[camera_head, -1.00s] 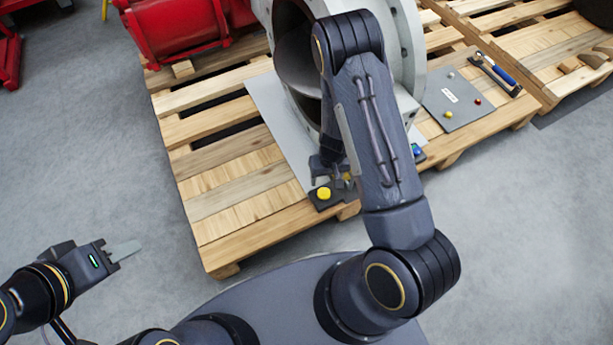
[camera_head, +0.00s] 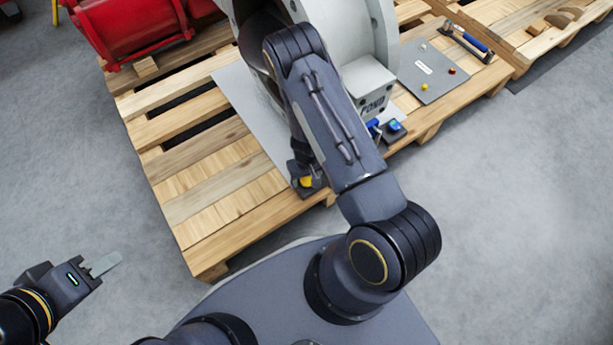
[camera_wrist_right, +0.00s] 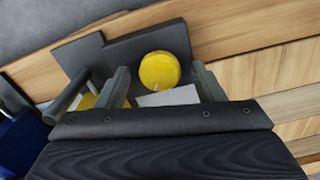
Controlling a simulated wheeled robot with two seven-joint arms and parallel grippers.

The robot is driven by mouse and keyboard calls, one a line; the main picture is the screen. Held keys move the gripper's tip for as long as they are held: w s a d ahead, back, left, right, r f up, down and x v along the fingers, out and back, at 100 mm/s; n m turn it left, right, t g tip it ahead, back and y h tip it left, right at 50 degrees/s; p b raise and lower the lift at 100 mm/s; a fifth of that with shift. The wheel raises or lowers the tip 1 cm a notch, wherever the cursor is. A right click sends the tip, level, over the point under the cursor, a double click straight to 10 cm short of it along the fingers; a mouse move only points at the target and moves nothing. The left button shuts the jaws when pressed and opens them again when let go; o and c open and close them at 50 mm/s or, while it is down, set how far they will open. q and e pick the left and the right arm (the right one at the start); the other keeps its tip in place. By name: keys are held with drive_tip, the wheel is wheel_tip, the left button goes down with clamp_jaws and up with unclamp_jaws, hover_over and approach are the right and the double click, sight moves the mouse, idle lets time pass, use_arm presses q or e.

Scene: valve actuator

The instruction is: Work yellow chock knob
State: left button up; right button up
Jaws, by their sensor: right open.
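The yellow chock knob (camera_head: 306,182) sits on a small dark block at the pallet's front edge, partly hidden by my right arm. In the right wrist view the knob (camera_wrist_right: 160,70) is a round yellow button on a dark grey block (camera_wrist_right: 170,38). My right gripper (camera_wrist_right: 160,76) is open, with one finger on each side of the knob; whether they touch it I cannot tell. In the head view my right gripper (camera_head: 303,168) is mostly hidden by its own arm. My left gripper (camera_head: 101,265) hangs over the floor at the left, away from the knob.
A large grey flanged valve body (camera_head: 380,45) stands on the wooden pallet (camera_head: 190,200) behind my right arm. A blue-topped part (camera_head: 394,126) and a grey panel (camera_head: 428,72) with small knobs lie right. Red machinery (camera_head: 125,30) is far left.

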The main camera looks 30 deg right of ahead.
drive_tip(key=shift+c, duration=0.3)
drive_tip(key=c, duration=0.9)
